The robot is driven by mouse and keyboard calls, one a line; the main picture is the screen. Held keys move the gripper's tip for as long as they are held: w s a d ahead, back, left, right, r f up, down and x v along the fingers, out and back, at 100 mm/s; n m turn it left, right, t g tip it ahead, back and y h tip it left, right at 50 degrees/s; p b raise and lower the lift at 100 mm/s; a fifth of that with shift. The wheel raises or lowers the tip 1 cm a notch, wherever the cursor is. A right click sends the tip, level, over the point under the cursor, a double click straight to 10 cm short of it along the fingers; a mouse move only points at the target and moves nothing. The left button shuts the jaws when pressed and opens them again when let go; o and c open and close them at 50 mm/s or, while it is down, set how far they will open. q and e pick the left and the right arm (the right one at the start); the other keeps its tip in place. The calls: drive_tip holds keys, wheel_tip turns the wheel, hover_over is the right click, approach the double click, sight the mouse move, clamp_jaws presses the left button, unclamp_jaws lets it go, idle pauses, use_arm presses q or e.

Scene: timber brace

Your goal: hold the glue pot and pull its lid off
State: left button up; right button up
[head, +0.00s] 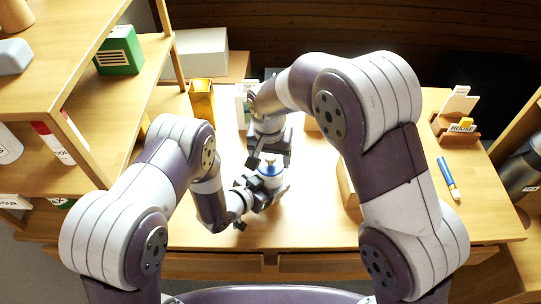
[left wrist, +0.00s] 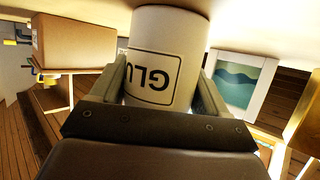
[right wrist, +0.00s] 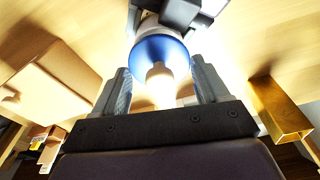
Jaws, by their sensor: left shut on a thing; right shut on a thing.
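The glue pot (head: 272,182) is white with a blue lid (head: 270,169) that carries a pale knob. In the left wrist view, the pot (left wrist: 165,50) shows its dark "GLU" lettering upside down. My left gripper (head: 258,191) is shut on the pot's body from the side, one finger on each side. My right gripper (head: 269,157) comes from above and is shut on the lid. In the right wrist view, the blue lid (right wrist: 160,53) and its knob lie between the fingers. The lid sits at the pot's top; I cannot tell whether there is a gap.
A yellow open-topped box (head: 201,101) stands behind at the left. A wooden block (head: 347,187) stands right of the pot, partly behind my right arm. A blue brush (head: 448,178) and a card holder (head: 456,129) are at the far right. Shelves rise at the left.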

sight(271, 156)
wheel_tip(271, 156, up, 4)
drive_tip(key=shift+r, duration=0.1)
use_arm(q)
drive_tip(key=o, duration=1.5)
